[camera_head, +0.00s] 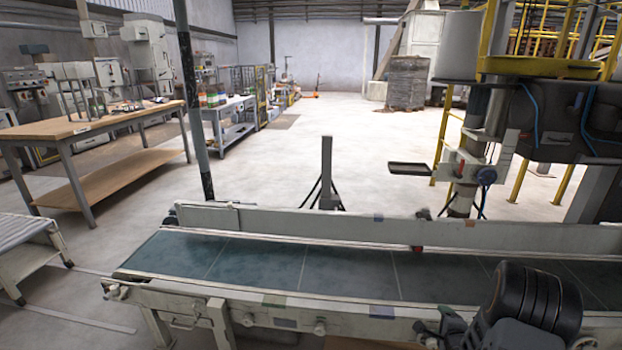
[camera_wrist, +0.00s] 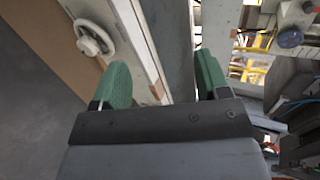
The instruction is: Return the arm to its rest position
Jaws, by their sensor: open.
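My gripper (camera_wrist: 163,76) shows in the wrist view as two green finger pads on a dark bracket. The pads are wide apart with nothing between them. In the head view a dark, rounded part of my arm (camera_head: 530,302) rises at the lower right, in front of the right part of the conveyor. The fingers cannot be made out in the head view.
A conveyor with a teal belt (camera_head: 268,268) crosses the front. The bagging machine (camera_head: 560,120) with yellow rails stands at the right. A wooden workbench (camera_head: 95,122) is at the left. A white handwheel (camera_wrist: 94,38) lies left of my gripper.

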